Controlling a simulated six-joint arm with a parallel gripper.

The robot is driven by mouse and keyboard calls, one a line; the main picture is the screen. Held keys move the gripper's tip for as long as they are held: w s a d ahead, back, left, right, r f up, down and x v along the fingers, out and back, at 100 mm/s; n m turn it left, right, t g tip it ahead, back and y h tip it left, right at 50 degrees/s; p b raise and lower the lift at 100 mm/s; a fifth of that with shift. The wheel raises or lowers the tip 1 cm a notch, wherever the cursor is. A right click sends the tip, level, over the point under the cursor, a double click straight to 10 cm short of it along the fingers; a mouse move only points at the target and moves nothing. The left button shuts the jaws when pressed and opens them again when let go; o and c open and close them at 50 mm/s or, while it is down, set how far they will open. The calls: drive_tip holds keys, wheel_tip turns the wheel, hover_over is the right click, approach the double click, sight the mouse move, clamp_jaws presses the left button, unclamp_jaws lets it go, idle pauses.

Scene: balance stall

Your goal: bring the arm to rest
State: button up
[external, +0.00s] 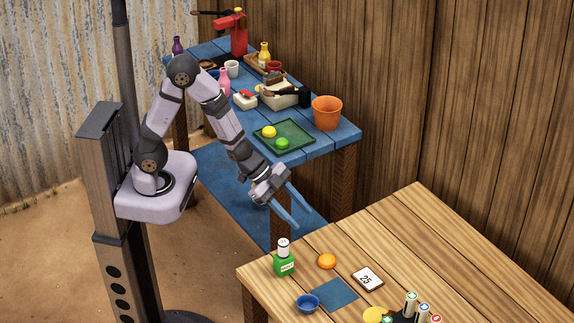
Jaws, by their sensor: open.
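My gripper (287,211) is open and empty. It hangs in the air, tilted down to the right, over the gap between the blue table (315,152) and the wooden table (400,235). It is apart from everything on both tables. My arm bends up from its base and then down to the gripper.
The wooden table holds a green box (284,265), an orange disc (327,261), a card marked 25 (368,279), a blue square (335,295) and a blue bowl (306,303). The blue table holds an orange bucket (327,113), a green tray (300,139), bottles and cups.

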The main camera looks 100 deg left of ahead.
drive_tip(key=s+d+r+n+g+y+p, duration=0.1)
drive_tip(key=s+r+n+g+p, duration=0.1)
drive_tip(key=s, duration=0.8)
drive_tip(key=s+d+r+n+g+p, duration=0.2)
drive_tip(key=s+r+n+g, duration=0.2)
drive_tip(key=s, duration=0.6)
drive_tip(key=g, duration=0.2)
drive_tip(key=shift+s+d+r+g+y, duration=0.2)
drive_tip(key=shift+s+r+g+y, duration=0.05)
drive_tip(key=shift+g+y, duration=0.15)
